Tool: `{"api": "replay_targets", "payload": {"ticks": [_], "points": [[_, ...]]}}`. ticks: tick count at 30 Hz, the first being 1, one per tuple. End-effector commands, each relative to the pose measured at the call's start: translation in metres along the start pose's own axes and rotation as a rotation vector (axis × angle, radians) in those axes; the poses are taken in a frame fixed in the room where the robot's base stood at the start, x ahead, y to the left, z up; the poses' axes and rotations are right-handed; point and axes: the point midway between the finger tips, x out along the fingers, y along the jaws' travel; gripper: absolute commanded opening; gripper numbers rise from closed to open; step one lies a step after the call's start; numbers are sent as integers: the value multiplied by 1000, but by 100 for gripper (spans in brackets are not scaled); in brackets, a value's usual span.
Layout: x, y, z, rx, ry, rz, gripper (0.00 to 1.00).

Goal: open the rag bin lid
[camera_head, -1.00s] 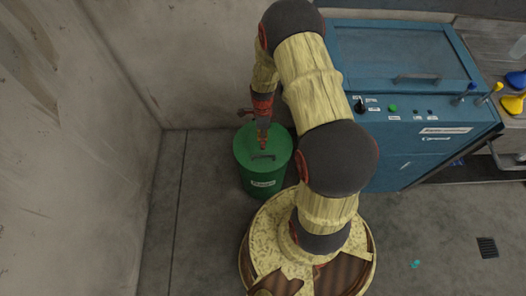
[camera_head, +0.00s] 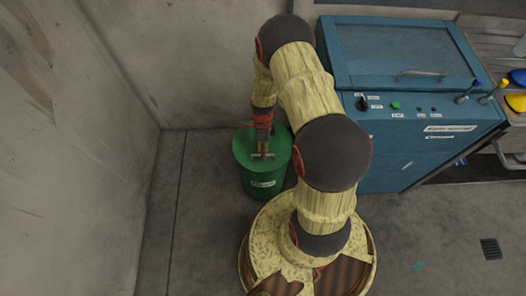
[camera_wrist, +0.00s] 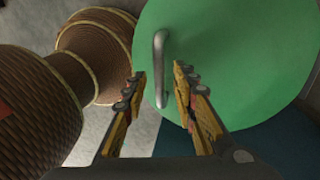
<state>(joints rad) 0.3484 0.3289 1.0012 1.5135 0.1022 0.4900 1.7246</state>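The rag bin (camera_head: 262,184) is a green round bin with a label, standing on the floor by the wall corner. Its green lid (camera_head: 245,147) lies flat and shut on top. In the wrist view the lid (camera_wrist: 240,70) fills the right half, with a grey bar handle (camera_wrist: 160,70) on it. My gripper (camera_head: 262,154) is over the lid at the handle. In the wrist view my gripper (camera_wrist: 158,72) is open, its two fingers apart on either side of the lower end of the handle. I cannot tell how far above the lid the fingertips are.
A blue cabinet machine (camera_head: 400,60) with a handle, knob and green button stands right of the bin. A bare wall (camera_head: 60,130) is at the left. Grey floor (camera_head: 185,220) is clear left of and before the bin. A drain grate (camera_head: 490,248) lies at the right.

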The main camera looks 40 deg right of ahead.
Motion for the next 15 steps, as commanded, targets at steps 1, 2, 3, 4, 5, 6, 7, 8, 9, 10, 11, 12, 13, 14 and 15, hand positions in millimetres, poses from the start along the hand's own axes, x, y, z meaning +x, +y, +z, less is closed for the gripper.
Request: {"api": "replay_targets", "payload": {"ticks": [1,2,3,4,5,6,7,8,9,10,11,12,13,14,15], "points": [[0,0,0,0,0,0,24],[0,0,0,0,0,0,22],[0,0,0,0,0,0,20],[0,0,0,0,0,0,18],[0,0,0,0,0,0,16],[0,0,0,0,0,0,14],[0,0,0,0,0,0,12],[0,0,0,0,0,0,11],[0,0,0,0,0,0,8],[0,0,0,0,0,0,7],[0,0,0,0,0,0,5],[0,0,0,0,0,0,3],[0,0,0,0,0,0,1],[0,0,0,0,0,0,0],[0,0,0,0,0,0,0]]}}
